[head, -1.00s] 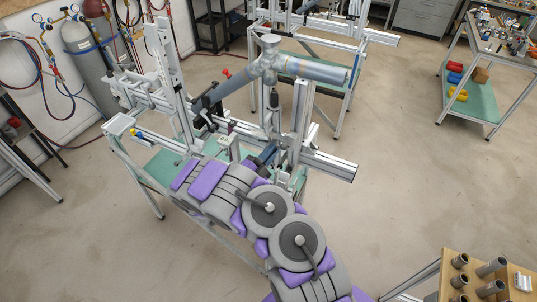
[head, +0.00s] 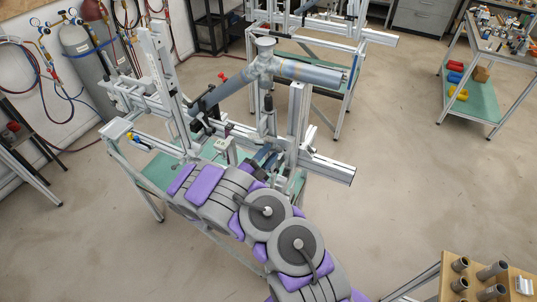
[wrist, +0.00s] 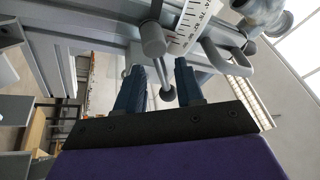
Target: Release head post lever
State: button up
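My gripper (wrist: 158,74) shows in the wrist view with its two blue fingers apart. Between them is a thin lever rod with a dark ball knob (wrist: 168,94), and I cannot tell whether a finger touches it. A grey cylindrical part (wrist: 153,40) sits just above the rod, beside a white scale (wrist: 187,28) on the metal frame. In the head view my gripper (head: 266,158) is low among the jig's rails, and its fingertips are partly hidden. The jig (head: 325,167) holds a grey pipe assembly (head: 310,72); the lever cannot be made out there.
A tall upright (head: 160,65) stands at the jig's left, and another post (head: 297,115) at its right. A second jig table is behind. Wooden board with tubes (head: 490,270) is at the lower right. The floor (head: 410,160) to the right is clear.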

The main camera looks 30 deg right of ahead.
jog(key=v, duration=1.7)
jog(key=shift+a, duration=0.2)
jog(key=shift+f, duration=0.1)
